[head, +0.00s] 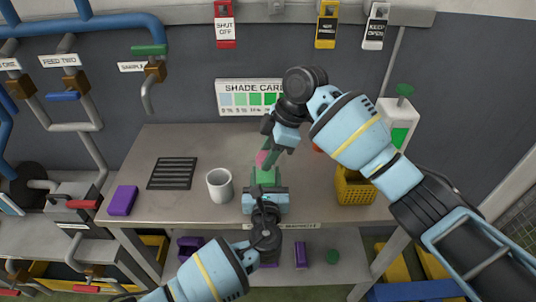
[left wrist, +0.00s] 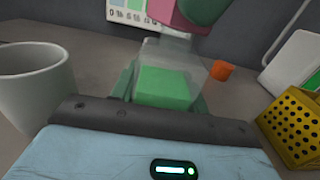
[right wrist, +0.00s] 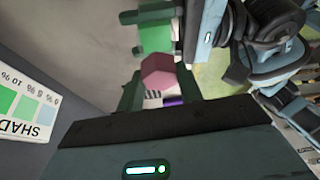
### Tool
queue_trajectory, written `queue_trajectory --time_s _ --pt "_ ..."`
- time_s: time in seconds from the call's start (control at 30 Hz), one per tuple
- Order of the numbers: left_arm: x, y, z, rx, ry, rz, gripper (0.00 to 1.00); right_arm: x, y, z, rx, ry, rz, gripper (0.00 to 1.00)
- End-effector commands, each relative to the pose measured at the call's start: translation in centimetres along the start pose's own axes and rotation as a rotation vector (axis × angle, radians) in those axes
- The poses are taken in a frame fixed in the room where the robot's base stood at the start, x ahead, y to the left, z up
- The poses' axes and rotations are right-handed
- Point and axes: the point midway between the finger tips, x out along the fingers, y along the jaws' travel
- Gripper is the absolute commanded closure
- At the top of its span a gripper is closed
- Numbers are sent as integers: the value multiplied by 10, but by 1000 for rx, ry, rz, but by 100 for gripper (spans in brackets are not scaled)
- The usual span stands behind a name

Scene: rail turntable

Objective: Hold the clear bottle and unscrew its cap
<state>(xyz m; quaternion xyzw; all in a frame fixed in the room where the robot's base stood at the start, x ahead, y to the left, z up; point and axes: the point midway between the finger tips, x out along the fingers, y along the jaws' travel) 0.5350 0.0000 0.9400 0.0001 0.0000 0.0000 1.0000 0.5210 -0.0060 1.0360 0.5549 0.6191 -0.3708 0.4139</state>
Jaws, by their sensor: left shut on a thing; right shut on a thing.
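The clear bottle (head: 265,177) stands upright over the table, with green liquid in its lower part. In the left wrist view the bottle (left wrist: 165,82) sits between the dark green fingers of my left gripper (head: 264,184), which is shut on it. The pink cap (head: 262,158) is at the top of the bottle. My right gripper (head: 270,150) reaches down from above and is shut on the cap. The cap also shows between its fingers in the right wrist view (right wrist: 159,76). I cannot tell whether the cap still touches the neck.
A white mug (head: 220,187) stands close left of the bottle, with a black grate (head: 172,173) and purple block (head: 122,200) further left. A yellow basket (head: 355,188) and a white dispenser (head: 398,120) are at the right.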

Motion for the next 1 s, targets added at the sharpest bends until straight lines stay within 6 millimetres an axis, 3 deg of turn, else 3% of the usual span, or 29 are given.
queue_trajectory --time_s 1.0 --pt "0 0 0 0 1 1 96 -14 0 -6 -1 0 0 92"
